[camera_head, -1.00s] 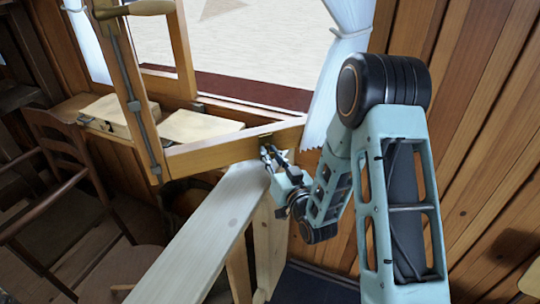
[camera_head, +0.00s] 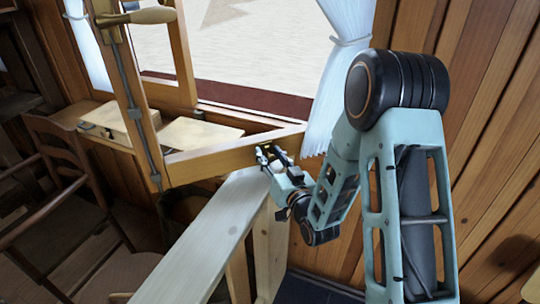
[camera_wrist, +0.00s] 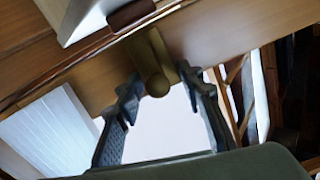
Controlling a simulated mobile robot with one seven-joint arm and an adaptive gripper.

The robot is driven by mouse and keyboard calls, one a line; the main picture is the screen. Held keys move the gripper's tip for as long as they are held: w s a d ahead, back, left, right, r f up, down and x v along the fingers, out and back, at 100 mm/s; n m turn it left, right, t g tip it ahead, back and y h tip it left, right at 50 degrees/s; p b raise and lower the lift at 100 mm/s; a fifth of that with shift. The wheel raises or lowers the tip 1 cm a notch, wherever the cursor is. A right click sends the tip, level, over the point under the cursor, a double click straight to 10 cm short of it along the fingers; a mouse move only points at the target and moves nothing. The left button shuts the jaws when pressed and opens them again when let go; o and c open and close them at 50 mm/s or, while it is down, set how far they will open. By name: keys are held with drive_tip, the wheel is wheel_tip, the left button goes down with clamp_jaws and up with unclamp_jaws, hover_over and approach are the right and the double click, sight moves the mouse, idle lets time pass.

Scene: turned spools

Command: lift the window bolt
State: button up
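A brass fitting with a round knob, likely the window bolt (camera_wrist: 158,85), sits on the wooden window rail in the wrist view. In the head view only a small brass bit of it (camera_head: 267,148) shows near the right end of the open sash's bottom rail (camera_head: 215,160). My gripper (camera_head: 271,153) is at that rail. In the wrist view my gripper (camera_wrist: 163,88) is open, its two dark fingers on either side of the knob. Gaps show between knob and fingers, so it is not gripped. How deep the knob sits between the fingertips is hard to tell.
A pale wooden board (camera_head: 205,235) on legs stands just below my gripper. A white curtain (camera_head: 335,85) hangs close on the right, before the plank wall (camera_head: 490,130). The sash has a tall handle rod (camera_head: 138,105) at left. A chair (camera_head: 75,160) stands left.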

sight(272, 159)
drive_tip(key=v, duration=0.7)
drive_tip(key=shift+s+d, duration=0.15)
drive_tip(key=shift+s, duration=0.05)
